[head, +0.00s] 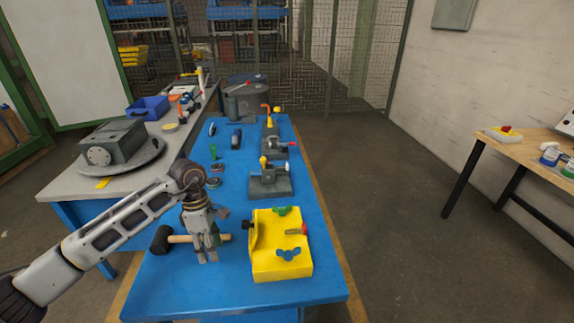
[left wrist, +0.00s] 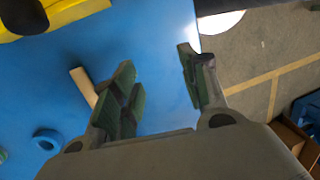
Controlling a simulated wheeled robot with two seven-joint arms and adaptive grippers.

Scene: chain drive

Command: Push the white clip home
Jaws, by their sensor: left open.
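I cannot make out a white clip for certain. A small pale piece (head: 284,167) shows on the grey fixture (head: 270,186) in the middle of the blue table, too small to identify. The yellow fixture (head: 275,262), with green and blue wing-shaped parts and a red-tipped pin, stands near the table's front. My left gripper (head: 207,260) points down left of the yellow fixture, in front of the mallet's handle. In the left wrist view its jaws (left wrist: 157,60) are apart with nothing between them. My right gripper is not in view.
A mallet (head: 160,240) with a black head and wooden handle lies on the blue table (head: 225,294); its handle (left wrist: 84,87) shows beside my left finger. Another grey fixture (head: 270,145) and small parts stand farther back. The front of the table is clear.

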